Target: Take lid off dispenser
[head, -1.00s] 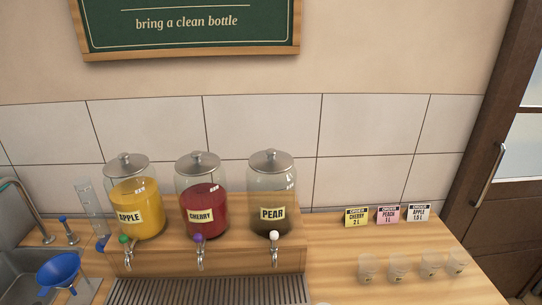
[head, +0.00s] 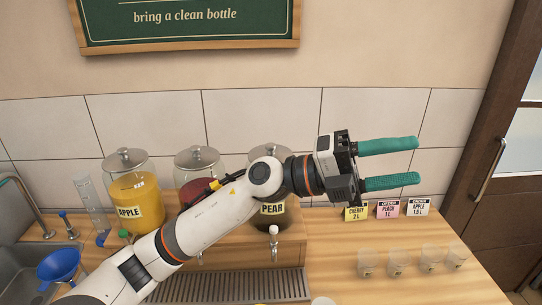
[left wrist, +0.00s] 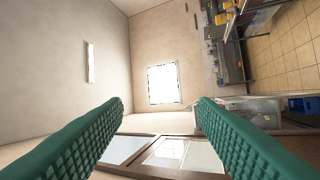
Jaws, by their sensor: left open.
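Three glass dispensers with grey lids stand in a row on a wooden stand. The apple dispenser (head: 135,195) holds yellow juice under its lid (head: 125,159). The cherry dispenser (head: 190,192) holds red juice and is partly hidden by my left arm; its lid (head: 196,158) shows. The pear dispenser (head: 285,211) is mostly behind my arm; the top of its lid (head: 272,149) shows. My left gripper (head: 417,162) is open and empty, its green fingers pointing right, above the order cards. My right gripper is in no view.
Order cards (head: 387,209) stand at the right, with several small clear cups (head: 397,264) in front. A blue funnel (head: 58,265) is by the sink (head: 25,250) at left. A drip grate (head: 230,287) lies below the taps.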

